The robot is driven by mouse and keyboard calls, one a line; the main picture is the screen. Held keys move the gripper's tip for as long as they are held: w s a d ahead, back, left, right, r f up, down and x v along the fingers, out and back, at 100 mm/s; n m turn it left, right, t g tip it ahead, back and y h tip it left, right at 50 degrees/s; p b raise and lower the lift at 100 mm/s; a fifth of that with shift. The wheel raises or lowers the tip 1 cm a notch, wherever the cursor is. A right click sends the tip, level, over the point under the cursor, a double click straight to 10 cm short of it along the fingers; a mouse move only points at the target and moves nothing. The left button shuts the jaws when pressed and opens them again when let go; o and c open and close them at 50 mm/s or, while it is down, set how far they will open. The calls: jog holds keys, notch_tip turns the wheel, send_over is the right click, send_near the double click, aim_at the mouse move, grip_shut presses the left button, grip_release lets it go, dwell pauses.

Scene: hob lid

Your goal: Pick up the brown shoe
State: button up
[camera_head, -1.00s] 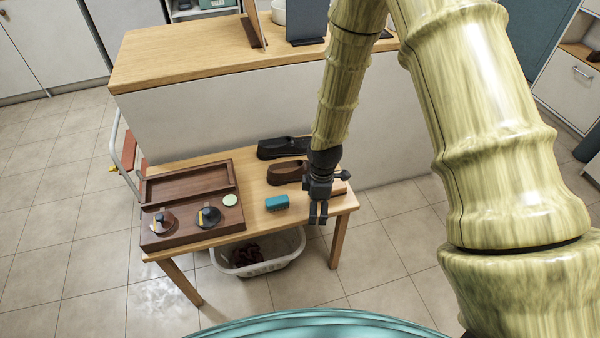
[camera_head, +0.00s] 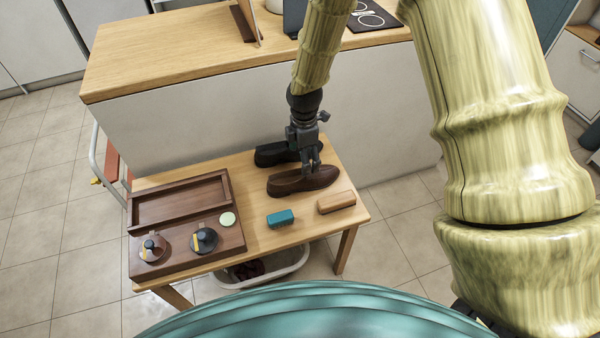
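The brown shoe (camera_head: 289,184) lies on the small wooden table, its toe to the right. A black shoe (camera_head: 272,154) lies just behind it, partly hidden by my gripper. My gripper (camera_head: 312,170) points down over the middle of the brown shoe, with its fingertips at or just above the shoe's upper edge. The fingers look spread a little, but they are small here. I cannot tell whether they touch the shoe.
In front of the shoe lie a teal block (camera_head: 280,218) and a brush with a wooden back (camera_head: 336,202). A dark wooden tray (camera_head: 140,262) with tins stands at left. A counter (camera_head: 150,65) rises behind. A white basket (camera_head: 290,268) sits under the table.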

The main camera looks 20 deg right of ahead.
notch_tip(320, 180, down, 5)
jog(key=shift+s+d+r, duration=0.1)
jog(key=shift+w+f, duration=0.2)
jog(key=shift+f, duration=2.4)
jog(key=c, duration=1.2)
